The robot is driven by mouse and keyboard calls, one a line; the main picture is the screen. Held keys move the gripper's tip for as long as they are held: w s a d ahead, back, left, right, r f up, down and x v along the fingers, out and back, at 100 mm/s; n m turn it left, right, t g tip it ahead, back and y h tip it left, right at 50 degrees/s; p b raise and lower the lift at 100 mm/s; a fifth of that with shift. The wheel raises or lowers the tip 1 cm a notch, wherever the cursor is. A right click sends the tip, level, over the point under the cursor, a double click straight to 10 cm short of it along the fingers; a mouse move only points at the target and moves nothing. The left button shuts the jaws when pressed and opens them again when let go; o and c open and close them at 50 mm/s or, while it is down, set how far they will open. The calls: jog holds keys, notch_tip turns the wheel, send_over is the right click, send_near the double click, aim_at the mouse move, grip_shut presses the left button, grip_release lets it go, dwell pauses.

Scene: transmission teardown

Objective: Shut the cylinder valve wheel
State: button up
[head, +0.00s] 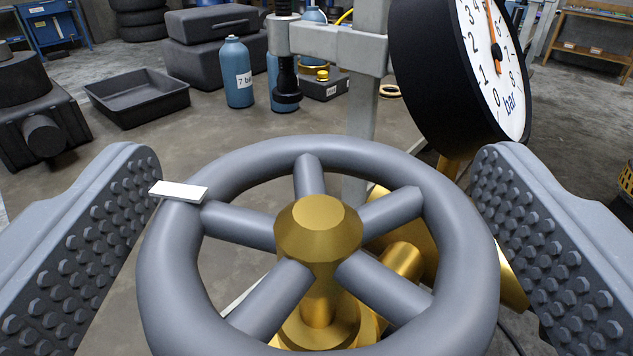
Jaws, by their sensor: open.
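The cylinder valve wheel (232,165) is a large grey ring with several spokes. Its faceted brass hub (319,228) sits at the centre, on a brass valve body (405,264). A small white mark (180,191) shows on the upper left of the rim. My gripper (318,215) is open, with one studded jaw on each side of the wheel. The right jaw is close to the rim and the left jaw is at its upper left; I cannot tell whether either touches. The lower edge of the wheel is cut off by the frame.
A round pressure gauge (500,65) marked bar rises behind the wheel at right. A grey upright post (365,95) stands behind it. A blue bottle (236,72), a black tray (137,97) and dark cases (212,28) stand on the floor beyond.

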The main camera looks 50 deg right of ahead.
jog(key=c, duration=1)
jog(key=shift+a+m+g+h+p, duration=0.1)
jog(key=shift+m+g+h+p, duration=0.45)
jog(key=shift+p, duration=0.4)
jog(key=shift+m+g+p, duration=0.25)
jog(key=shift+g+p, duration=0.05)
jog(key=shift+g, duration=0.05)
jog(key=shift+m+g+h+p, duration=1.25)
jog(key=shift+m+g+p, duration=0.55)
jog(key=shift+g, duration=0.6)
jog(key=shift+m+g+p, duration=0.5)
jog(key=shift+g+p, duration=0.05)
jog(key=shift+g, duration=0.35)
jog(key=o, duration=1)
